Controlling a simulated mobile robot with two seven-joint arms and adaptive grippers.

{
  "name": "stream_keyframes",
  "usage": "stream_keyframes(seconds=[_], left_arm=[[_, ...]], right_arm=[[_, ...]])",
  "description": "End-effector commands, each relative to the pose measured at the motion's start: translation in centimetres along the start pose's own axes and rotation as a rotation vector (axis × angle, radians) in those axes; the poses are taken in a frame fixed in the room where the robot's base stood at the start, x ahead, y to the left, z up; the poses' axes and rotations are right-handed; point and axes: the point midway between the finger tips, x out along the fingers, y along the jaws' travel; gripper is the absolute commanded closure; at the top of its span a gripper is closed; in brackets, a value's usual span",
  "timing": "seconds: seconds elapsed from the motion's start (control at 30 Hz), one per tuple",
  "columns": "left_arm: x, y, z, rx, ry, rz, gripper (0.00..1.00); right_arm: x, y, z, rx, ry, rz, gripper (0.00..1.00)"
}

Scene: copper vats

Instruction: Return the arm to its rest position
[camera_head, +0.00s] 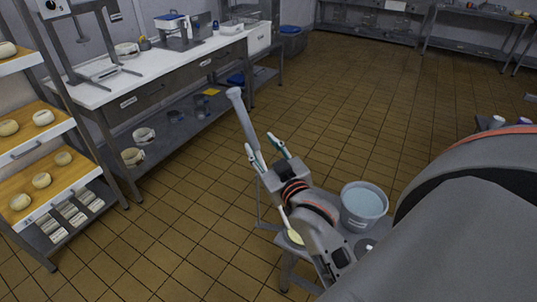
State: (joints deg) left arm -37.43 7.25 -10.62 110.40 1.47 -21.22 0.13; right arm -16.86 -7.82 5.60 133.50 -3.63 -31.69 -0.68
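My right gripper (262,146) is in the middle of the head view, at the end of my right arm, which reaches in from the lower right. Its two fingers stand apart with a gap between them. A long grey rod-like piece (241,114) shows just beyond the left finger; I cannot tell whether it touches the finger. Nothing is clearly held between the fingers. My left gripper is not in view.
Below my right arm is a small grey stand (287,256) with a grey bucket (362,208) and a pale-ended utensil (295,237). A white-topped workbench (165,70) and a rack with cheeses on boards (68,190) stand left. The tiled floor is open behind.

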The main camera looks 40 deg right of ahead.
Motion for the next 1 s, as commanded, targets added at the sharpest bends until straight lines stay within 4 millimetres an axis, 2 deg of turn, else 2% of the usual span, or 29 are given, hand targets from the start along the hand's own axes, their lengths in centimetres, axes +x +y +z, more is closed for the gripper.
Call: stream_keyframes(seconds=[0.1, 0.3, 0.6, 0.7, 0.77, 0.87, 1.0], left_arm=[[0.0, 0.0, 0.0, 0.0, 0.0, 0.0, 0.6], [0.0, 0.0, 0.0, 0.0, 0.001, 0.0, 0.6], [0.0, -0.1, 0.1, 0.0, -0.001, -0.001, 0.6], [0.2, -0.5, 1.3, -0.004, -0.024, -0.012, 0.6], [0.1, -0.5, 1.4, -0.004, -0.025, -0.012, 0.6], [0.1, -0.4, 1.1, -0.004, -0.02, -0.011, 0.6], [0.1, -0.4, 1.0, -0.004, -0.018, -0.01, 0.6]], right_arm=[[-2.0, 0.0, 0.1, 0.001, -0.003, 0.0, 0.62], [-3.8, 0.0, 0.0, 0.001, 0.0, 0.0, 0.62], [-4.2, 0.0, -0.1, 0.001, 0.0, 0.0, 0.62], [-4.2, -0.2, 0.3, -0.001, -0.006, -0.006, 0.62], [-4.2, -1.7, 2.3, -0.006, -0.035, -0.044, 0.62], [-4.9, -5.0, 7.1, -0.017, -0.105, -0.128, 0.62], [-7.5, -9.9, 15.2, -0.033, -0.227, -0.261, 0.62]])
